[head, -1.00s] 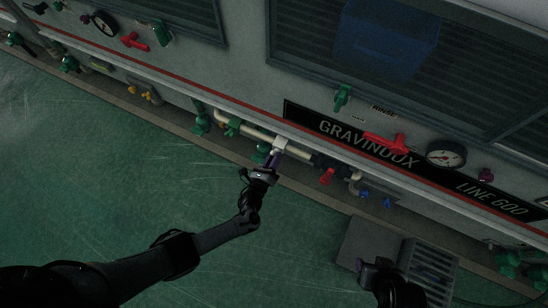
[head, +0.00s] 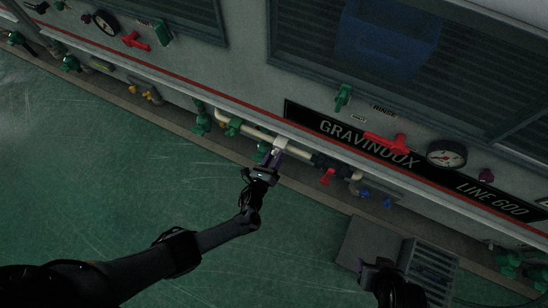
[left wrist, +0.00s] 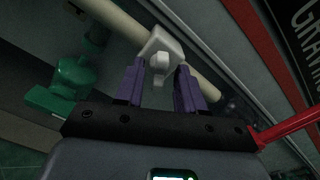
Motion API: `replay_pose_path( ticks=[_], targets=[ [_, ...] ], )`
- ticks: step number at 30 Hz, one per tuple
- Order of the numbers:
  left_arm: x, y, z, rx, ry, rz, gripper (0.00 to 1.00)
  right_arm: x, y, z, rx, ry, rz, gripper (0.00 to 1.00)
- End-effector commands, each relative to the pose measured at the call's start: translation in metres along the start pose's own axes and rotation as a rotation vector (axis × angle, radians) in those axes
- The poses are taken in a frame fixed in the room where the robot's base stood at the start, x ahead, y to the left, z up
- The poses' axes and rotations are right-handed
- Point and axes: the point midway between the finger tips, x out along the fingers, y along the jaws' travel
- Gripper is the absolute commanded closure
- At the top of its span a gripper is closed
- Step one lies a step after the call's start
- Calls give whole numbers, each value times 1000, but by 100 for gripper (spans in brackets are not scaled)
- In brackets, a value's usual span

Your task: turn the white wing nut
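The white wing nut (left wrist: 159,65) shows in the left wrist view on a white block (left wrist: 162,43) fixed on the cream pipe (left wrist: 205,84). In the head view the white block (head: 281,143) is at the pipe, and the wing nut is too small to make out clearly. My left gripper (left wrist: 160,75) is open, its two purple fingers on either side of the wing nut with gaps showing; the left wrist view does not show it gripped. In the head view my left gripper (head: 275,158) reaches up to the block. My right gripper (head: 375,268) is low in the head view, its fingers not clear.
A green valve (left wrist: 70,80) stands left of the gripper, and a red handle (left wrist: 290,127) is at its right. The head view also shows the red handle (head: 327,177). A panel edge with a red stripe overhangs the pipe. A grey grate (head: 430,265) lies by my right arm.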

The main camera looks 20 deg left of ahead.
Motion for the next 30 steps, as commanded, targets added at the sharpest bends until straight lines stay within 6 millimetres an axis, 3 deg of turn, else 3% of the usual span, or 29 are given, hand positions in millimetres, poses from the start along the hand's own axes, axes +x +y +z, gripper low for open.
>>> replay_pose_path(
  ticks=[11, 24, 30],
  targets=[
    [-11, 0, 0, -1, 5, 3, 62, -6, 0, -2, 2, 0, -2, 50],
    [-82, -1, 1, -1, 4, 3, 62, -34, -1, -12, 10, 2, -8, 50],
    [-103, 0, 0, -2, 2, 2, 62, -38, -1, -13, 9, 2, -7, 50]
  ],
)
